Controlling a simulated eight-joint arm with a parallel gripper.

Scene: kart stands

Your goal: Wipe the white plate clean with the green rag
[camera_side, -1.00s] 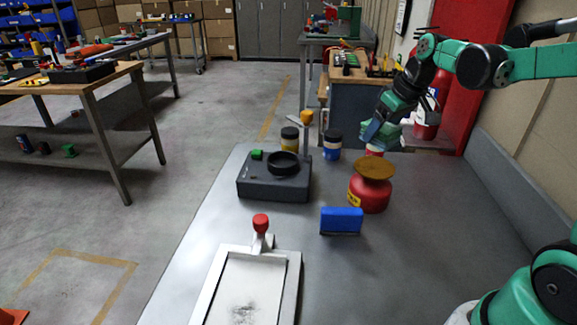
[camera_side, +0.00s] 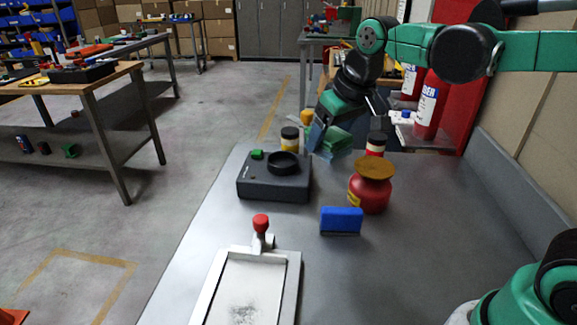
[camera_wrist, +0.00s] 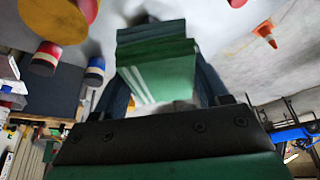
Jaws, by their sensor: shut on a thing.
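The white plate (camera_side: 262,275) lies flat in a white frame at the near edge of the grey bench, with a dark grey smudge on its near part. My gripper (camera_side: 324,138) is shut on the green rag (camera_side: 340,142), a folded stack held above the far part of the bench, well beyond the plate. In the wrist view the rag (camera_wrist: 158,62) sits between the fingers of my gripper (camera_wrist: 165,88). The plate is not recognisable in the wrist view.
A dark grey box with a round ring (camera_side: 272,185) stands left of centre. A red canister with a brown top (camera_side: 370,190) and a blue block (camera_side: 341,220) stand to its right. A red knob (camera_side: 261,222) rises at the plate's far end. The bench between plate and blue block is clear.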

